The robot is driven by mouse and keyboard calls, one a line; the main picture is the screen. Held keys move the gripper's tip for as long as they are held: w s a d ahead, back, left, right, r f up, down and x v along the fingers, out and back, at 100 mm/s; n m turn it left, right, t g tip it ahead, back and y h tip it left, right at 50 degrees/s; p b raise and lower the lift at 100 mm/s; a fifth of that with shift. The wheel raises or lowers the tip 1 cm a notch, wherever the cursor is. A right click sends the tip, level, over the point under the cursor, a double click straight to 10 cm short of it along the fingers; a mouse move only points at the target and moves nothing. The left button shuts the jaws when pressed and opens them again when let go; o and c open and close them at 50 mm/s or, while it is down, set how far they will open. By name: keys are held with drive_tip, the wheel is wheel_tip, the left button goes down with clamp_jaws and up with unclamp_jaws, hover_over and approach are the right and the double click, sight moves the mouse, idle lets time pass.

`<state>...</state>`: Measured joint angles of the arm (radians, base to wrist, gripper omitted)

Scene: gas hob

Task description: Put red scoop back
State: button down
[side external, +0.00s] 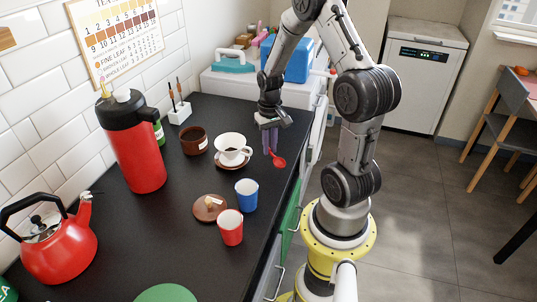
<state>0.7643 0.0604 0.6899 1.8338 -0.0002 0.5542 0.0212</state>
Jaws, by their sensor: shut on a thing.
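The red scoop (279,161) is at my gripper (270,148), near the right edge of the dark counter, just right of the white cup. My gripper points down and is shut on the scoop; its bowl shows below and right of the fingers. A brown round canister (194,141) with a pale label stands left of the white cup. The canister's inside is too small to make out.
A white cup (231,147) stands on a brown saucer close to my gripper. Blue (246,194) and red (230,228) cups stand nearer the camera. A red flask (138,145), red kettle (58,240) and white utensil holder (179,113) line the wall side.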

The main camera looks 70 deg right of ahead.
drive_tip(key=shift+w+d+f, duration=0.2)
drive_tip(key=shift+w+f, duration=0.05)
drive_tip(key=shift+f, duration=0.15)
drive_tip(key=shift+w+d+f, duration=0.1)
drive_tip(key=shift+f, duration=1.55)
drive_tip(key=c, duration=0.8)
unclamp_jaws()
drive_tip(key=shift+f, duration=0.15)
drive_tip(key=shift+c, duration=0.2)
